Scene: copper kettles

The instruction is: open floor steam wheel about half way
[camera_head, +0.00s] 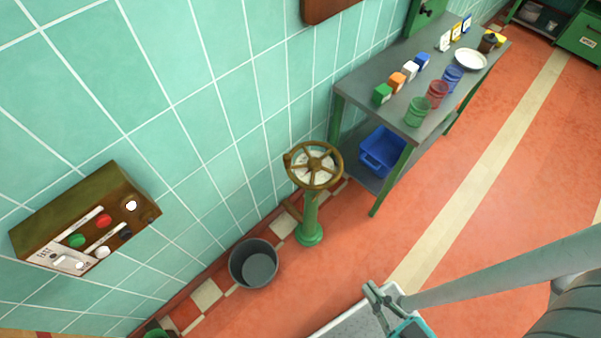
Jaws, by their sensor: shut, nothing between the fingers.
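The floor steam wheel (332,163) is a brown, spoked handwheel on top of a green pedestal (309,215). It stands on the floor close to the tiled wall, with a pale dial visible between its spokes. A brown knob sticks out at its left rim. My gripper (371,288) is at the lower middle, small and partly unclear. It looks shut and empty, below and right of the wheel and apart from it.
A dark bucket (254,263) stands left of the pedestal. A grey bench (400,117) with several jars and boxes is to the right, with a blue bin (381,151) beneath. A control box (85,225) hangs on the left wall. Open red floor (470,215) lies at right.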

